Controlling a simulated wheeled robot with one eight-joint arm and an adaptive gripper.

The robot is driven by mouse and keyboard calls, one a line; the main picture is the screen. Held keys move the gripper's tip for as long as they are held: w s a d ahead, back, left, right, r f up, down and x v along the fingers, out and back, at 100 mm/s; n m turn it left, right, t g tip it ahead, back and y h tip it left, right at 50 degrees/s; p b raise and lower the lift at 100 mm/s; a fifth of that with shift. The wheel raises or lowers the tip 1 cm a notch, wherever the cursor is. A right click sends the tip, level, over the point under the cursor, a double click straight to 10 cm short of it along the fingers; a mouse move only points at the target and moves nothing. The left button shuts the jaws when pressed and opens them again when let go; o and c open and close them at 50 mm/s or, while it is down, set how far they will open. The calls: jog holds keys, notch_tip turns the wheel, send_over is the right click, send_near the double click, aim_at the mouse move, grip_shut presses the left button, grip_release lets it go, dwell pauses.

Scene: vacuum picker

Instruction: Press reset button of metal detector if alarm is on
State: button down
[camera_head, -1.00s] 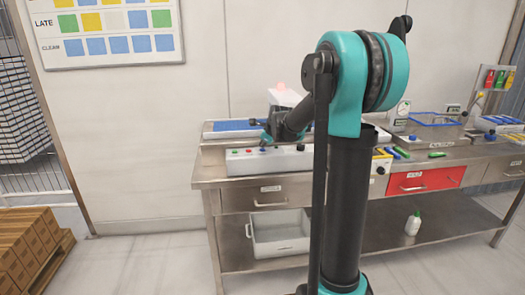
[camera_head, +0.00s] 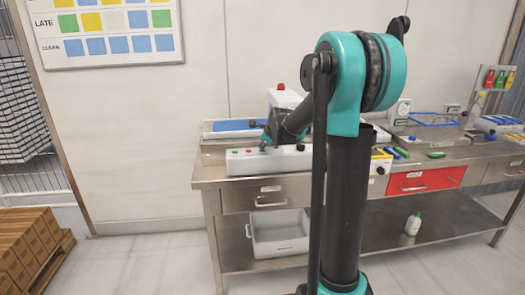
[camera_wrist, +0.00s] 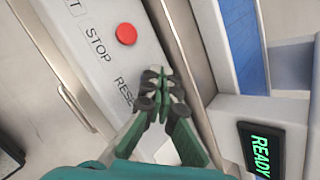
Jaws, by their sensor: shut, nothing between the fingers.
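The white control box (camera_head: 285,164) of the metal detector stands at the front edge of the steel bench, with small buttons on top. The wrist view shows its red STOP button (camera_wrist: 126,34) and the RESET label (camera_wrist: 127,94). My gripper (camera_wrist: 158,76) is shut and empty, its fingertips over the box beside that label. They hide the reset button; I cannot tell whether they touch it. In the head view my gripper (camera_head: 264,146) is small. The alarm lamp (camera_head: 280,86) on the detector is dark red and unlit. A display (camera_wrist: 262,147) reads READY in green.
A blue belt (camera_head: 235,125) runs behind the control box. To the right on the bench are markers (camera_head: 401,152) and a red drawer front (camera_head: 426,179). A grey bin (camera_head: 279,240) sits on the lower shelf. Stacked boxes (camera_head: 30,250) stand at the left.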

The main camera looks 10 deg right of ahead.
aim_at(263, 151)
jog(key=shift+r, duration=0.8)
jog(key=shift+r, duration=2.5)
